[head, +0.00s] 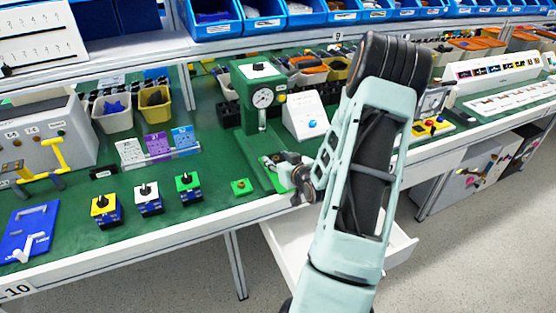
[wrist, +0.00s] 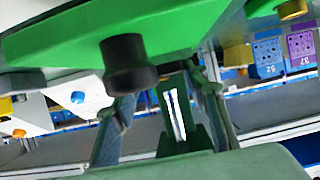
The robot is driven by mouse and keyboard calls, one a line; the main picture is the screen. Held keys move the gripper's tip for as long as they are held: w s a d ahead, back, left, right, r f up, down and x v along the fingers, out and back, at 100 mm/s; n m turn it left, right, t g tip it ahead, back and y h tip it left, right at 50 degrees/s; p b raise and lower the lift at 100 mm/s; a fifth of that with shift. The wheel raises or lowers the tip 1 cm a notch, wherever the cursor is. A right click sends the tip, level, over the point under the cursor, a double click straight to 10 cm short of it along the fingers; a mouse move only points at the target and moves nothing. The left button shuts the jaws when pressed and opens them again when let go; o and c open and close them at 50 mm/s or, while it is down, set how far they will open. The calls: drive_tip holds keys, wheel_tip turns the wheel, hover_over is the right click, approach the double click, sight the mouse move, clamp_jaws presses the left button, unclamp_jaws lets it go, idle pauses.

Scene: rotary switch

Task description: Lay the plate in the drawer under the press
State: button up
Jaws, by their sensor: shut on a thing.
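The green press (head: 248,105) stands on the bench, with a round gauge on its column and a long green base running to the front edge. My gripper (head: 280,164) is low over the front of that base, below the press head. It is shut on the plate, of which only a small green part (head: 268,160) seems to show in the head view. The drawer (head: 402,246) under the bench is pulled out, with my arm across its middle. In the upside-down wrist view, a broad green surface with a black round post (wrist: 128,65) fills the top.
A green pad with a yellow button (head: 240,186) lies left of the press base. A white sloped box with a blue button (head: 303,117) stands to its right. Several knobbed switch blocks (head: 148,199) stand further left. The floor in front of the bench is clear.

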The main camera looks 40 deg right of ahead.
drive_tip(key=shift+f+b, duration=0.25)
drive_tip(key=shift+b, duration=0.05)
drive_tip(key=o, duration=1.2)
drive_tip(key=shift+r+p, duration=0.15)
drive_tip(key=shift+p, duration=0.25)
